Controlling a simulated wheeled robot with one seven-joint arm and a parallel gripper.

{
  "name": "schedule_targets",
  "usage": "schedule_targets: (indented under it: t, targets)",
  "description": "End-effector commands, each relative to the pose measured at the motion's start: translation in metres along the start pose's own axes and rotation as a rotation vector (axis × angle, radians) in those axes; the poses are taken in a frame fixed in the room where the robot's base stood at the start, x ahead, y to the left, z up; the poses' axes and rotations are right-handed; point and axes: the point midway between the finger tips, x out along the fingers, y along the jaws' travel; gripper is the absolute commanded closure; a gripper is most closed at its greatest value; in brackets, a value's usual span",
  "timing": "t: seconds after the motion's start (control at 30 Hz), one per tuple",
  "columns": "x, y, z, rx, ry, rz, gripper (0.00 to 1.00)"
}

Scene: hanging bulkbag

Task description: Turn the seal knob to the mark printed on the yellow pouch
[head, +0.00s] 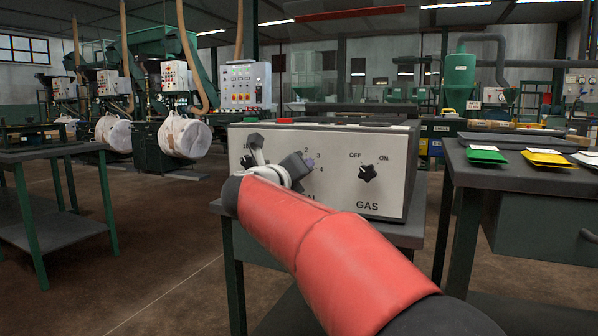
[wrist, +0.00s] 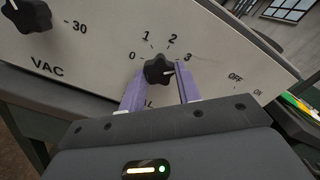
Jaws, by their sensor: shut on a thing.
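The seal knob (wrist: 158,69) is a black lobed knob on the pale panel, with 0, 1, 2 and 3 around it in the wrist view. A small pale line on it points right, roughly toward the 3 side; its exact setting is unclear. My gripper (wrist: 161,75) is shut on this knob, one purple finger on each side. The fingers cover part of the knob's label. In the head view my gripper (head: 303,164) hides the knob, and 2, 3 and 4 show around it. The yellow pouch (head: 546,157) lies on the right table; its print is too small to read.
The control box (head: 390,203) also bears a GAS knob (head: 367,173) at right and a VAC knob (wrist: 28,15) at left. A green pouch (head: 484,155) lies beside the yellow one on the dark table (head: 500,180). White bulk bags (head: 184,136) hang behind at left.

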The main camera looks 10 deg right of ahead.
Motion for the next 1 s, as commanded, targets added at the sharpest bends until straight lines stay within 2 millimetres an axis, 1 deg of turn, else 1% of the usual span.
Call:
schedule_targets:
  t: [0.03,0.07,0.2,0.47,0.57,0.67,0.9,1.0]
  targets:
    - [0.000,0.002,-0.002,-0.001,0.004,0.002,0.90]
    - [0.000,0.002,-0.002,-0.002,0.004,0.002,0.65]
    - [0.000,0.001,-0.001,-0.002,0.003,0.001,0.46]
    - [0.000,0.001,-0.001,-0.001,0.001,0.001,0.45]
    - [-0.005,0.000,0.000,-0.001,0.000,0.001,0.45]
    - [-0.018,0.001,0.000,-0.002,0.000,0.002,0.45]
    - [-0.060,0.001,0.000,-0.001,-0.001,0.003,0.45]
    - [-0.071,0.001,0.000,-0.001,0.000,0.002,0.45]
